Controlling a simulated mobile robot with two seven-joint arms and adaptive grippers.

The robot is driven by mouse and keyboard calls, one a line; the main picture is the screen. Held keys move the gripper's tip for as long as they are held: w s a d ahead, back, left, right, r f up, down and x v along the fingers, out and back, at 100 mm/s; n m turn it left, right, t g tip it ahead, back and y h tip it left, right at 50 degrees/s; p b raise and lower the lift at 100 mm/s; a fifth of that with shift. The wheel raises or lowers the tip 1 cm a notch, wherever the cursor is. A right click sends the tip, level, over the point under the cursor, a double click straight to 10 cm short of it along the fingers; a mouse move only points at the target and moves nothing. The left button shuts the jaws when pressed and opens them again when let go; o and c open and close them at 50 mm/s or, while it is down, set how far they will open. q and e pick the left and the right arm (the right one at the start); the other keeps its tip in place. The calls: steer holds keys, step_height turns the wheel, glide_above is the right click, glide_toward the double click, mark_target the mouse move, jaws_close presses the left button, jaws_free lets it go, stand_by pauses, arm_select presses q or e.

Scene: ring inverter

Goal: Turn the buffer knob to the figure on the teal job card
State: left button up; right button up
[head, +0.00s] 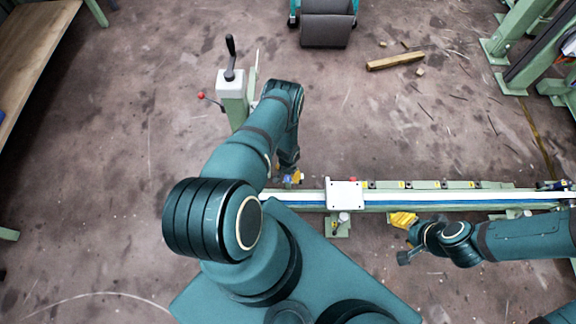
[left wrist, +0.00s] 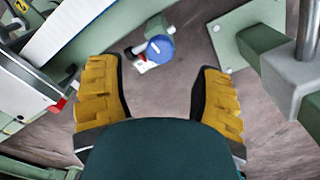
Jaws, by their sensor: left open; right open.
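In the left wrist view a round blue knob (left wrist: 160,48) sits beyond my left fingertips, with a small white and red piece next to it. I cannot tell whether it is the buffer knob, and no figures can be read. My left gripper (left wrist: 162,88) is open, its yellow fingers apart with floor between them; in the head view it is mostly hidden under its arm at the rail's left end. My right gripper (head: 403,220) is at the near side of the rail, open by what little shows. I cannot make out a teal job card.
A long pale green rail (head: 440,197) with a white plate (head: 346,194) runs rightward. A green post with a black-handled crank (head: 231,80) stands behind my left arm. A wooden block (head: 395,61) lies on the open floor, and a wooden bench (head: 38,45) stands far left.

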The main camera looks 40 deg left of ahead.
mark_target(288, 177)
arm_select(q)
step_height(288, 177, up, 7)
stand_by(0.3)
steer(key=shift+d, duration=0.1)
stand_by(0.4)
